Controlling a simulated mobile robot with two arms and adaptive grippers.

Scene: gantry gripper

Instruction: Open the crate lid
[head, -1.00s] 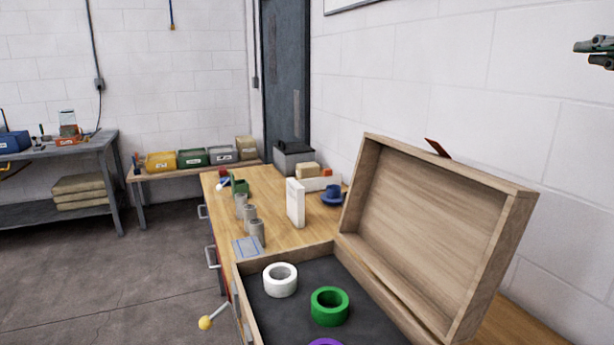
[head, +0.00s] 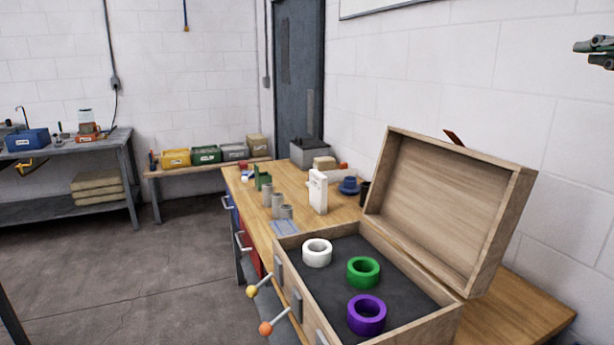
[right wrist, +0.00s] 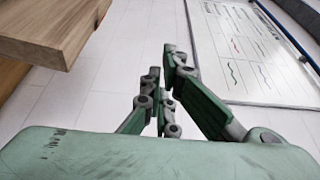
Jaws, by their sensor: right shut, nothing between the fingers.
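The wooden crate (head: 283,278) stands on the bench with its lid (head: 440,200) raised, tilted back toward the wall. A small reddish-brown tab (head: 454,138) shows behind the lid's top edge. Inside on the dark lining lie a white roll (head: 317,253), a green roll (head: 363,272) and a purple roll (head: 366,315). My right gripper (head: 580,46) is shut and empty, up at the right edge, apart from the lid. In the right wrist view its fingers (right wrist: 163,62) are together. A wooden corner (right wrist: 60,30), apparently the lid, is apart from them. My left gripper is out of view.
On the bench (head: 240,182) beyond the crate stand several grey cylinders (head: 277,205), a white box (head: 318,192) and a blue object (head: 349,186). Handles with a yellow knob (head: 252,291) and an orange knob (head: 266,328) stick out in front. The floor at left is clear.

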